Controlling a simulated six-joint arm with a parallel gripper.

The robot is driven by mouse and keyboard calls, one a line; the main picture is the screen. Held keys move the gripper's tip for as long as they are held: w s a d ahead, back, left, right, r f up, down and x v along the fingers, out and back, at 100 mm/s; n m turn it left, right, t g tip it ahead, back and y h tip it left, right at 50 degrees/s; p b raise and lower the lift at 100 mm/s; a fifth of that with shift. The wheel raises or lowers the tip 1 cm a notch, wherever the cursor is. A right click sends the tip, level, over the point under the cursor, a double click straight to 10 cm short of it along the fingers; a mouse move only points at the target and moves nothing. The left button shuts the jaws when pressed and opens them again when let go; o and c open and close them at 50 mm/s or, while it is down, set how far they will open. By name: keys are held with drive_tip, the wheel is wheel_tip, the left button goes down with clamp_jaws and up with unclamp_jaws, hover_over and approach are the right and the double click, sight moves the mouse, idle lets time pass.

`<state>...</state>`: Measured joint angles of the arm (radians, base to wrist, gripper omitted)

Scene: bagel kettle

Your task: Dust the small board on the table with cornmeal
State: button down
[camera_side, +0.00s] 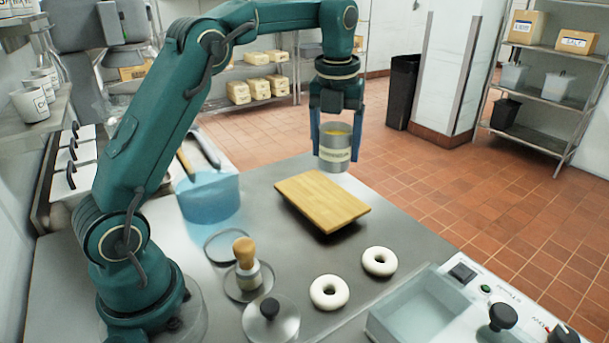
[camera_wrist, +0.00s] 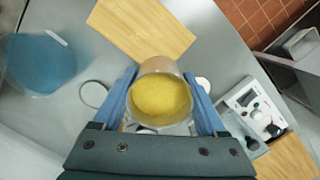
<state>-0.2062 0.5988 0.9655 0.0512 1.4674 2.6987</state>
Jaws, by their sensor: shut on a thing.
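The small wooden board (camera_side: 322,199) lies on the steel table, bare of any visible cornmeal. It also shows at the top of the wrist view (camera_wrist: 142,30). My gripper (camera_side: 336,140) is shut on a grey labelled tin of cornmeal (camera_side: 335,154), one finger on each side. The tin is held roughly upright above the far right end of the board, clear of it. In the wrist view yellow cornmeal (camera_wrist: 161,97) fills the open top of the tin between the two fingers. The label's wording is too small to read surely.
Two white bagel rings (camera_side: 329,292) lie in front of the board. A wooden-handled tool (camera_side: 245,262) and a round lid (camera_side: 270,318) stand near my base. A blue translucent tub (camera_side: 208,196) is left of the board. A basin unit with knobs (camera_side: 440,310) is at front right.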

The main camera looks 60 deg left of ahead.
sight(338, 126)
drive_tip(key=shift+w+r, duration=0.15)
drive_tip(key=shift+r, duration=2.35)
drive_tip(key=shift+d+r, duration=0.1)
drive_tip(key=shift+r, duration=0.15)
drive_tip(key=shift+s, duration=0.2)
